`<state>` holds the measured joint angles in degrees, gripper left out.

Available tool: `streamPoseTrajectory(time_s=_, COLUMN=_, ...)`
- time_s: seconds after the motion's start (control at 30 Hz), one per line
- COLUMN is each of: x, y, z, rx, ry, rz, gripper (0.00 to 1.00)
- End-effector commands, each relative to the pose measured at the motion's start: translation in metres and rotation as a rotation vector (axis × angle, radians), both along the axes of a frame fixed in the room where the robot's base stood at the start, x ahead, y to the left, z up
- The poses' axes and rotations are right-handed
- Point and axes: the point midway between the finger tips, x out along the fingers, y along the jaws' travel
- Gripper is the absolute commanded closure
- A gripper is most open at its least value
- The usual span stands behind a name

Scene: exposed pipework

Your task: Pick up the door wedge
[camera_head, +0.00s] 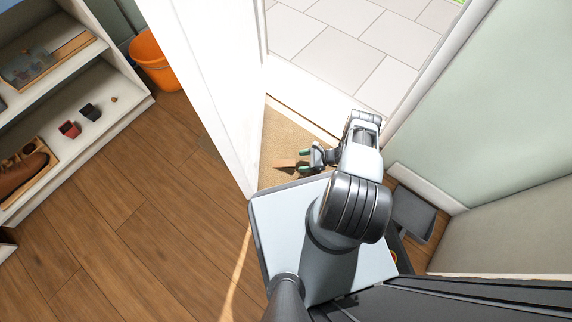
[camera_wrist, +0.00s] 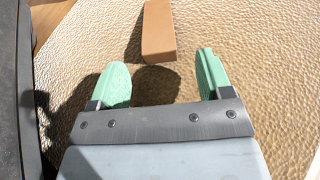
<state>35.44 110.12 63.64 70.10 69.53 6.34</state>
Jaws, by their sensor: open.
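The door wedge is a tan-brown block (camera_wrist: 158,30) at the top middle of the wrist view, over a textured beige mat (camera_wrist: 270,50). In the head view the wedge (camera_head: 284,163) shows small beside my gripper (camera_head: 303,160), just left of its fingertips. In the wrist view my gripper (camera_wrist: 157,80) has its two green fingers spread apart with nothing between them. The wedge lies ahead of the fingertips, roughly in line with the gap, and does not appear to touch either finger. A dark shadow lies on the mat between the fingers.
A white door or panel edge (camera_head: 215,80) stands left of the mat, and a pale green wall (camera_head: 480,110) is on the right. A shelf (camera_head: 75,130) with shoes and an orange bucket (camera_head: 153,62) are at the left. Open wood floor (camera_head: 130,235) lies at lower left.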

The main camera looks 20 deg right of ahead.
Motion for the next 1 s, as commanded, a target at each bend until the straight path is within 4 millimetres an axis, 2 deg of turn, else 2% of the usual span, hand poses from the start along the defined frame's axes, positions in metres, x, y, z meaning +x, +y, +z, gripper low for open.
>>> streamPoseTrajectory(time_s=0.27, x=0.004, y=0.016, z=-0.006, rx=0.001, ry=0.002, rz=0.002, gripper=0.28)
streamPoseTrajectory(time_s=0.6, x=0.015, y=0.054, z=-0.019, rx=-0.001, ry=0.001, rz=0.003, gripper=0.28)
streamPoseTrajectory(time_s=0.93, x=0.016, y=0.058, z=-0.019, rx=-0.001, ry=0.001, rz=0.001, gripper=0.28)
streamPoseTrajectory(time_s=1.0, x=0.016, y=0.058, z=-0.019, rx=-0.001, ry=0.001, rz=0.001, gripper=0.33)
